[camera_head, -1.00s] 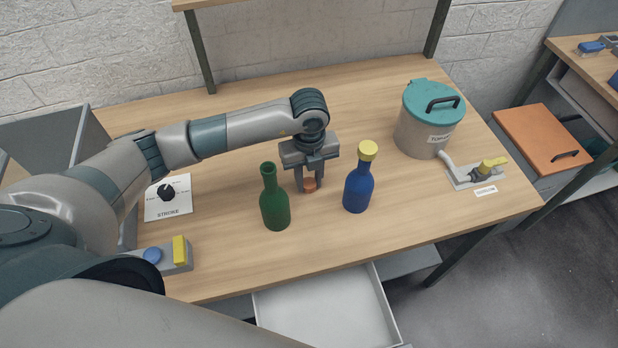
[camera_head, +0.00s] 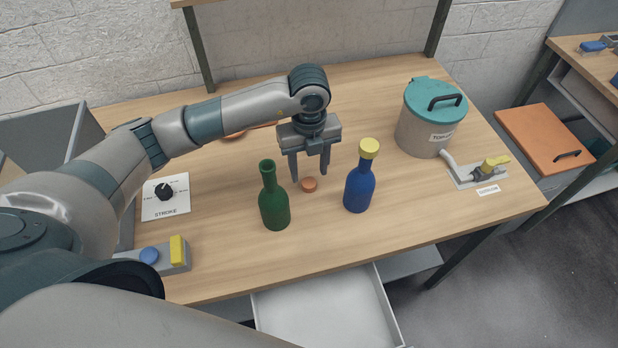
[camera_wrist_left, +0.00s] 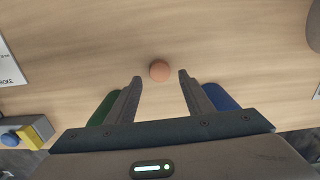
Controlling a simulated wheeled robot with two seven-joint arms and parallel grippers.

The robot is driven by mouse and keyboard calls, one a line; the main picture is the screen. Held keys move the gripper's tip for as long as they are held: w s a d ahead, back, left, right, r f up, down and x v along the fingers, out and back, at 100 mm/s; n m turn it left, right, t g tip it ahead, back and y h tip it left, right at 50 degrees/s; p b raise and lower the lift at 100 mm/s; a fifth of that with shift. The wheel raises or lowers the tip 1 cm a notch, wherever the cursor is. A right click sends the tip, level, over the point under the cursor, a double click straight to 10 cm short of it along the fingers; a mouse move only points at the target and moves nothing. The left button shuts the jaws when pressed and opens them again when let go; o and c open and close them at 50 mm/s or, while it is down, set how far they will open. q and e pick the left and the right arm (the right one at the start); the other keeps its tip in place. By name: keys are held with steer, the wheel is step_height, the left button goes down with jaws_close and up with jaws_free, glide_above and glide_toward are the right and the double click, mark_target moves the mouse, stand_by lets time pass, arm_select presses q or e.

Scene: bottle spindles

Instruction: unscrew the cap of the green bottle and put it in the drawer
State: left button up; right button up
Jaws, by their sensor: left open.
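The green bottle (camera_head: 274,202) stands upright on the table with its neck bare and no cap on it. An orange-brown cap (camera_head: 309,184) lies on the table between the green bottle and the blue bottle. It also shows in the left wrist view (camera_wrist_left: 159,71), just beyond the fingertips. My left gripper (camera_head: 309,178) is open and empty, pointing down above the cap, fingers apart and not touching it. The drawer (camera_head: 325,312) below the table's front edge is pulled out, and its visible inside is empty. My right gripper is not in view.
The blue bottle (camera_head: 359,189) with a yellow cap stands close right of the gripper. A teal-lidded pot (camera_head: 425,125) and a valve plate (camera_head: 476,172) are at the right. A dial plate (camera_head: 166,197) and a button box (camera_head: 176,255) are at the left.

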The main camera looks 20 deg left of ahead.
mark_target(309, 182)
arm_select(q)
step_height(309, 182, up, 8)
steer(key=b, duration=0.2)
steer(key=shift+f, duration=0.15)
stand_by(0.6)
